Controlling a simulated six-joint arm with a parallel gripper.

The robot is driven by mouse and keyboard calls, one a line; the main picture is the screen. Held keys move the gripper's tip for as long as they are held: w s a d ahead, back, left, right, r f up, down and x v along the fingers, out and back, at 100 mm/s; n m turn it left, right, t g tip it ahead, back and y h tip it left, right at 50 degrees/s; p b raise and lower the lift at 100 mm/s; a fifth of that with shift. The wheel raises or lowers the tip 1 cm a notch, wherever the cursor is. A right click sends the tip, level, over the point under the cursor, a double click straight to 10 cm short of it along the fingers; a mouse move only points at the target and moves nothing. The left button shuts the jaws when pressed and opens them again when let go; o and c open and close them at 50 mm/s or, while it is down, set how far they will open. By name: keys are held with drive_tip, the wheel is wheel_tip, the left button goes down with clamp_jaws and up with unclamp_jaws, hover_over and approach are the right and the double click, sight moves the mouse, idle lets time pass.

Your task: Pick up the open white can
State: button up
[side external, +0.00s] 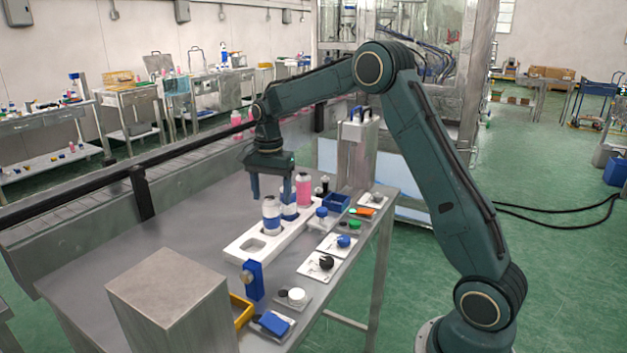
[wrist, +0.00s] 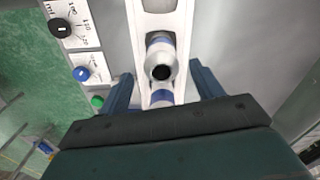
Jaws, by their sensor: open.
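The open white can (side external: 271,214) has a blue band and stands upright in the white rack (side external: 232,250). In the wrist view its dark round mouth (wrist: 160,72) faces the camera. My gripper (side external: 271,197) is open and empty, with its fingers pointing down above the rack. In the wrist view the fingers are spread to either side of the can (wrist: 163,84); whether they touch it cannot be told. A second blue-banded can (side external: 289,207) stands just behind it, partly hidden by a finger.
A pink bottle (side external: 303,190) stands behind the cans. Pads with knobs and buttons (side external: 322,264) line the rack's right side. A blue post (side external: 253,281) and a metal box (side external: 168,290) stand in front. The table to the left is clear.

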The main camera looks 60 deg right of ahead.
sight(271, 209)
drive_tip(key=shift+w+f, duration=0.1)
drive_tip(key=shift+f, duration=2.5)
drive_tip(key=c, duration=1.1)
